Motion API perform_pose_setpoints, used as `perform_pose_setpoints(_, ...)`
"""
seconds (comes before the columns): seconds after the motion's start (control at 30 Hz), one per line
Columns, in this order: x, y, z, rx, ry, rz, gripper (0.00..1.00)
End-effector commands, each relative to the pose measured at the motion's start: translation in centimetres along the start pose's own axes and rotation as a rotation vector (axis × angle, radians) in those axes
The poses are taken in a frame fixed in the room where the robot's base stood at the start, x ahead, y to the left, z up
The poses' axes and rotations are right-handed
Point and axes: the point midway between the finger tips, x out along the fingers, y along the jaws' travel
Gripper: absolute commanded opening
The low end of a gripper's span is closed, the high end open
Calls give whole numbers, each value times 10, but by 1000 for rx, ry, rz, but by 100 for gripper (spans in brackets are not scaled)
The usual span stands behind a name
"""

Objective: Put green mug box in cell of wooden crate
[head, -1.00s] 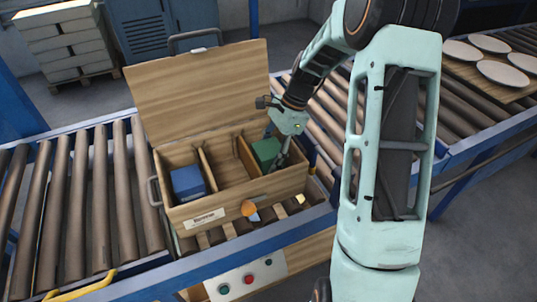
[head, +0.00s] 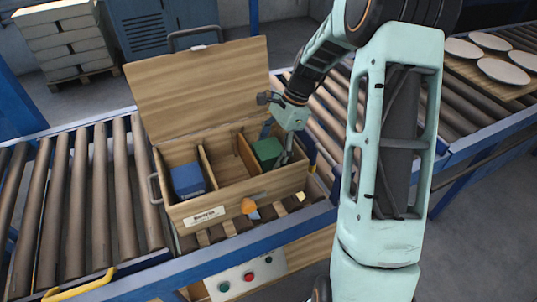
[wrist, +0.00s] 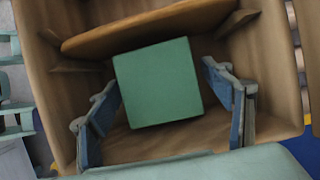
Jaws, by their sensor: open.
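The wooden crate (head: 236,203) stands on the conveyor with its lid open and has three cells. The green mug box (head: 267,151) sits in the right cell; in the wrist view the green mug box (wrist: 158,83) lies slightly turned on the cell floor. My gripper (head: 280,150) is down at the right cell. In the wrist view my gripper (wrist: 165,103) is open, with one finger on each side of the box and a visible gap on both sides.
A blue box (head: 188,181) sits in the left cell, and the middle cell (head: 226,168) looks empty. Thin dividers separate the cells. The raised lid (head: 200,88) stands behind the crate. Plates (head: 503,71) lie on a board at the far right.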

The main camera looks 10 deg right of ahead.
Motion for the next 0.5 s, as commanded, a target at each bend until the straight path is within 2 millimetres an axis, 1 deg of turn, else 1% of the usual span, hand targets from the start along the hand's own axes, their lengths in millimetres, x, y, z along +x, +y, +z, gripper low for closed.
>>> perform_pose_setpoints(0.3, -66, -1, -1, 0, 4, -7, 73)
perform_pose_setpoints(0.4, -85, -1, -1, 0, 3, -6, 73)
perform_pose_setpoints(0.5, -99, -1, 0, 0, 2, -5, 73)
